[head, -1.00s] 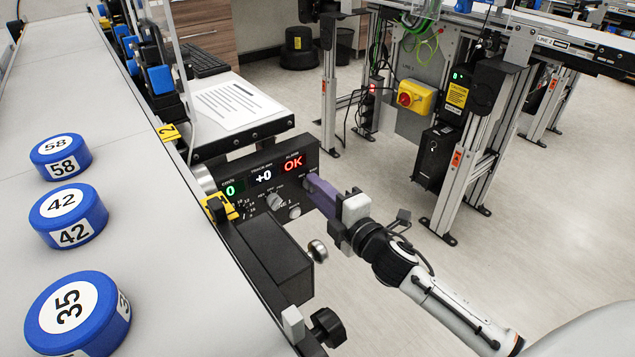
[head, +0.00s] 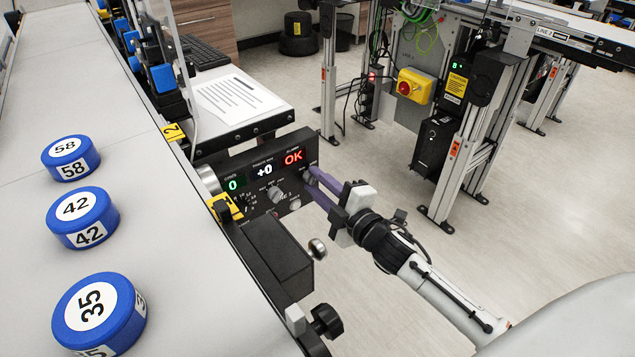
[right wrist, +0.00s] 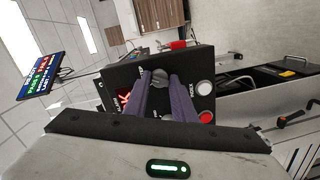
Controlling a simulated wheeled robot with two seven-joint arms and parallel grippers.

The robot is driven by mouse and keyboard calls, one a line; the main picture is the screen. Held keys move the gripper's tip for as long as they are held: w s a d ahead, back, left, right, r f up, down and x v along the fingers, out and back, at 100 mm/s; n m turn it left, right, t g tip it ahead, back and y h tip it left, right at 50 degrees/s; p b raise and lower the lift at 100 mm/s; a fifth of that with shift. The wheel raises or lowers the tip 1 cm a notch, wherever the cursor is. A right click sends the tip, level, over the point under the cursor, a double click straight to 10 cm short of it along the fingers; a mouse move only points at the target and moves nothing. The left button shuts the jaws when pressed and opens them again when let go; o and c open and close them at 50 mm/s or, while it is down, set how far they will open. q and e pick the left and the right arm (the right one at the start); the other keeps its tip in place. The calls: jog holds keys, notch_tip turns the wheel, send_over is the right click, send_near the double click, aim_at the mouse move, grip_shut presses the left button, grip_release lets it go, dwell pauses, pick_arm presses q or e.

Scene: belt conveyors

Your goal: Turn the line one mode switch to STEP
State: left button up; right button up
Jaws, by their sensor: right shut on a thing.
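The black control panel (head: 250,212) stands beside the belt, with lit displays reading 0, +0 and OK. My right gripper (head: 309,177) reaches its right end, with purple fingers against the panel face. In the right wrist view the two fingers (right wrist: 161,84) close around a grey switch knob (right wrist: 160,74), which they partly hide. The lettering around this knob is too small to read, so its setting cannot be told. Another grey knob (head: 275,193) and a small round knob (head: 295,204) sit lower on the panel, clear of the fingers. My left gripper is not in view.
Blue numbered pucks 58 (head: 70,158), 42 (head: 82,218) and 35 (head: 98,314) lie on the grey belt (head: 120,120). A black box (head: 265,255) juts out below the panel. A white button (right wrist: 205,88) and a red button (right wrist: 205,117) are close to the fingers.

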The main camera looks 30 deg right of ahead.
jog(key=shift+r, duration=0.15)
jog(key=o, duration=0.9)
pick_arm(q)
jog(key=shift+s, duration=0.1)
pick_arm(e)
jog(key=shift+o, duration=0.6)
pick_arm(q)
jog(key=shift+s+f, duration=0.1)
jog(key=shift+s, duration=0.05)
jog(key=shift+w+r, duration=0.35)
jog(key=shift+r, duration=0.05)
pick_arm(e)
jog(key=s+d, duration=0.1)
jog(key=s, duration=0.9)
jog(key=shift+r, duration=0.35)
pick_arm(q)
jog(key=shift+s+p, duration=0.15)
jog(key=shift+p, duration=0.15)
pick_arm(e)
jog(key=shift+s, duration=0.15)
